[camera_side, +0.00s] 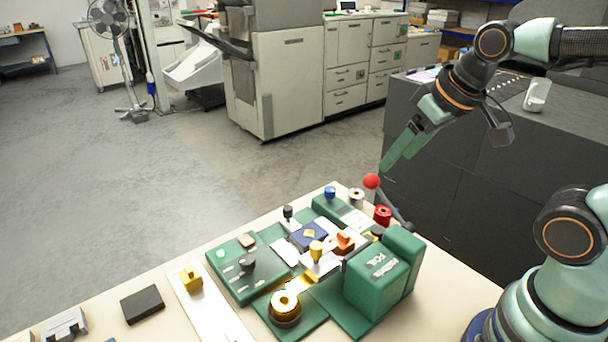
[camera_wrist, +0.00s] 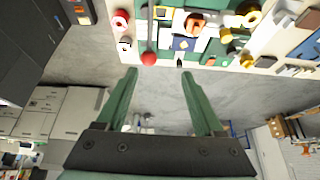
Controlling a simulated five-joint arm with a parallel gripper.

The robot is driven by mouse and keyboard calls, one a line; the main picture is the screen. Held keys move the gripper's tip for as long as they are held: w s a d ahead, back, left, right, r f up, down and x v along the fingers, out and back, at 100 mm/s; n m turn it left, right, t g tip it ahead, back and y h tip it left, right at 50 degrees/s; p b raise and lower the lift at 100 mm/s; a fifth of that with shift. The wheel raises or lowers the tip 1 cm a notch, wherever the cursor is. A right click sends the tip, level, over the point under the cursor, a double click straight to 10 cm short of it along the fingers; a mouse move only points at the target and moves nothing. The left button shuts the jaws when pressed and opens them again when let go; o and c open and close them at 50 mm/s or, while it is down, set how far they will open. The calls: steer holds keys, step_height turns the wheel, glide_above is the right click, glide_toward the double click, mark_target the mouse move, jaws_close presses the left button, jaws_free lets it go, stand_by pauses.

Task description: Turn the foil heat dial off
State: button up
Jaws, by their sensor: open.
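The foil heat dial appears to be the black knob (camera_side: 247,262) on a green control panel (camera_side: 228,281), left of the green foil press (camera_side: 378,284). A green lamp (camera_side: 221,253) and a brown-orange switch (camera_side: 246,240) sit on the same panel. The dial's setting is too small to read.
A lever with a red ball (camera_side: 371,181) rises close to my fingertips; it also shows in the wrist view (camera_wrist: 149,58). Red (camera_side: 383,214) and white (camera_side: 356,196) spools stand at the back.

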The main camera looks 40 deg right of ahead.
steer(key=w+a+r+m+g, duration=0.1)
steer(key=w+a+m+g, duration=0.1)
steer(key=w+a, duration=0.35)
steer(key=m+g, duration=0.4)
steer(key=m, duration=0.3)
glide_above(247, 259)
step_height(247, 259, down, 10)
step_height(247, 259, down, 12)
steer(key=shift+r, duration=0.25)
jaws_close()
